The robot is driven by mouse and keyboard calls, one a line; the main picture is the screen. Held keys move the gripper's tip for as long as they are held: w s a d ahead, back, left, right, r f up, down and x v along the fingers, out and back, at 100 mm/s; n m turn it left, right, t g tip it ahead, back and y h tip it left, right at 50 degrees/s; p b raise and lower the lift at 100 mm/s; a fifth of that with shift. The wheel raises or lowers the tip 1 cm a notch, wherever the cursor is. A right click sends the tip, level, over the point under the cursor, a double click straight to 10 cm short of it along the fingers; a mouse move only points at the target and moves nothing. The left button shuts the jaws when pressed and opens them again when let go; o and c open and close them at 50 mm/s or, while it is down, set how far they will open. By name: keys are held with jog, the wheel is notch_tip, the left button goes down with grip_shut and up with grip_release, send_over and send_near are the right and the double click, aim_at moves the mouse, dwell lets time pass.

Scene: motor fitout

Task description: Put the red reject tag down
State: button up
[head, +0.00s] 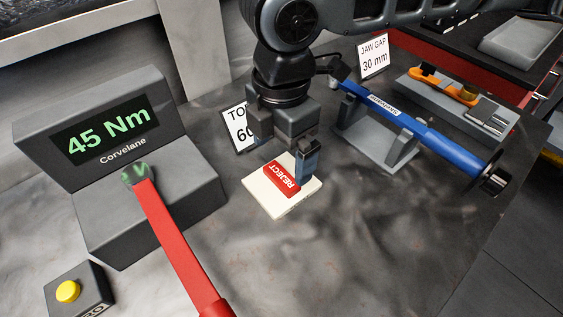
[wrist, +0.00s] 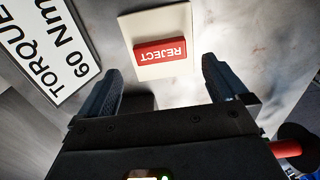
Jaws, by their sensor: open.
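The red reject tag (head: 282,180) lies on a cream square pad (head: 262,204) on the bench, its white REJECT lettering facing up. In the wrist view the tag (wrist: 160,49) rests on the pad (wrist: 150,17), beyond the fingertips and between their lines. My gripper (head: 290,158) is just above the pad, pointing down. In the wrist view my gripper (wrist: 163,78) has its two fingers wide apart, with nothing between them. In the head view one finger partly covers the pad's right side. I cannot tell the exact height of the fingertips above the pad.
A torque sign (head: 238,127) stands close behind the pad. A torque tester reading 45 Nm (head: 108,137) and a red-handled tool (head: 172,238) are at left. A blue wrench (head: 420,132) lies on a grey cradle (head: 372,150) at right. The bench front right is clear.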

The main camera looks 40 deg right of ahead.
aim_at(282, 176)
notch_tip(282, 176, up, 7)
dwell(0.3)
jog(key=shift+s+f, duration=0.1)
dwell(0.4)
